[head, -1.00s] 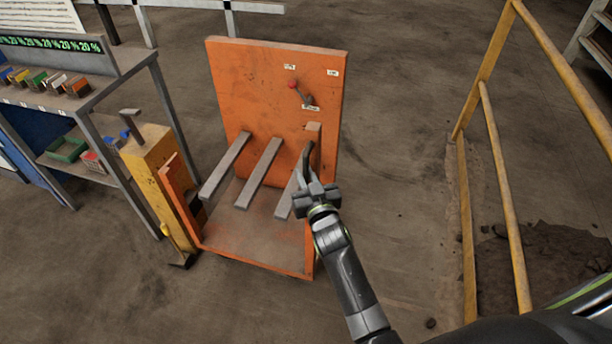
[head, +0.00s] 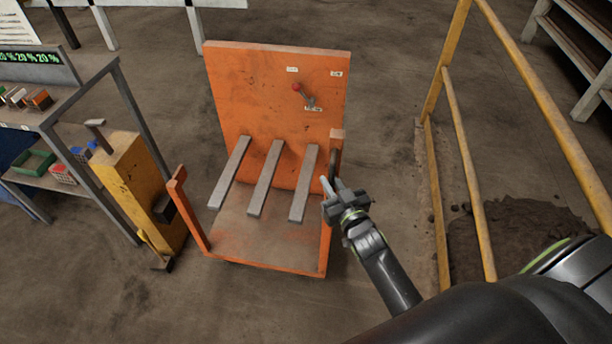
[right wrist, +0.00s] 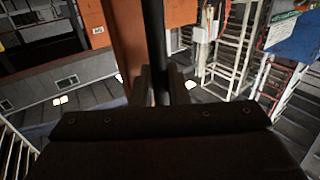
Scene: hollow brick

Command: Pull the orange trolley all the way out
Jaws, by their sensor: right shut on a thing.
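The orange trolley (head: 275,95) stands in the middle of the head view, with an upright back panel, a low tray and three grey bars. A red-knobbed lever (head: 297,88) is on the panel. My right gripper (head: 331,188) is at the trolley's right side post, shut on a dark upright handle (head: 334,158). In the right wrist view the handle (right wrist: 154,45) runs between the two fingers, beside an orange post (right wrist: 128,40). My left gripper is not in view.
A yellow post (head: 150,185) stands just left of the trolley, with a gap between them. A yellow railing (head: 437,200) and dark dirt (head: 525,235) are on the right. Floor in front is clear.

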